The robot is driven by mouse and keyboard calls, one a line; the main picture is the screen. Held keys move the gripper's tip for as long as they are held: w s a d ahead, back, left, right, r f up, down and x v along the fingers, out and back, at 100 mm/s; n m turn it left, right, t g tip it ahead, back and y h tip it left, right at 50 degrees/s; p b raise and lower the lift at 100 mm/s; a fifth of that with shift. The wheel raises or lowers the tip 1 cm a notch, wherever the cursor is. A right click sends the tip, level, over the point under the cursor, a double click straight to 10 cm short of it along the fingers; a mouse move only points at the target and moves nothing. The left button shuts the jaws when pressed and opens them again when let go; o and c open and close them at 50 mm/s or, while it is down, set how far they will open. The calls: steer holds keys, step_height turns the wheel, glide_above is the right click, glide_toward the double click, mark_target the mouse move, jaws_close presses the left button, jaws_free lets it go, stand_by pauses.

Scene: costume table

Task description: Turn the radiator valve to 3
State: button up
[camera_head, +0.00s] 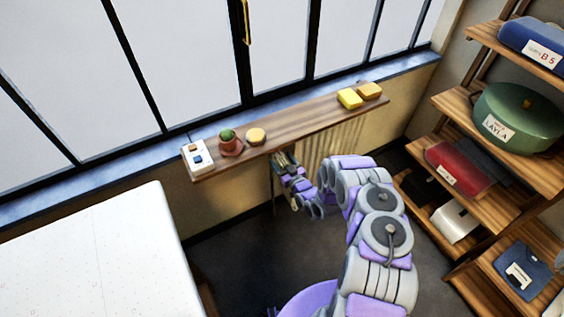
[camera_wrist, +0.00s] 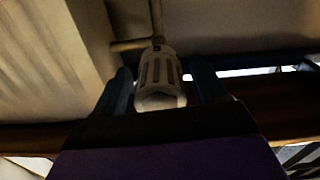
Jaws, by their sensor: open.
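The radiator valve (camera_wrist: 160,75) shows in the wrist view as a pale, ribbed head with dark slots, joined to a pipe at its upper end. My gripper (camera_wrist: 161,88) is open, with one dark finger on each side of the valve head. Gaps show between the head and both fingers, so I see no grip on it. The number setting cannot be read. In the head view my gripper (camera_head: 284,160) is below the wooden shelf, at the left end of the ribbed radiator (camera_head: 338,138); the valve cannot be made out there.
The wooden shelf (camera_head: 300,122) runs close above my gripper, bearing a cactus pot (camera_head: 230,143), a white switch box (camera_head: 198,157) and yellow blocks (camera_head: 350,98). A shelving rack (camera_head: 488,185) with hats and boxes stands right. A white table (camera_head: 95,255) is left. Dark floor lies between.

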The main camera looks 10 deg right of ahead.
steer(key=shift+w+a, duration=0.1)
steer(key=shift+w, duration=0.15)
steer(key=c, duration=1)
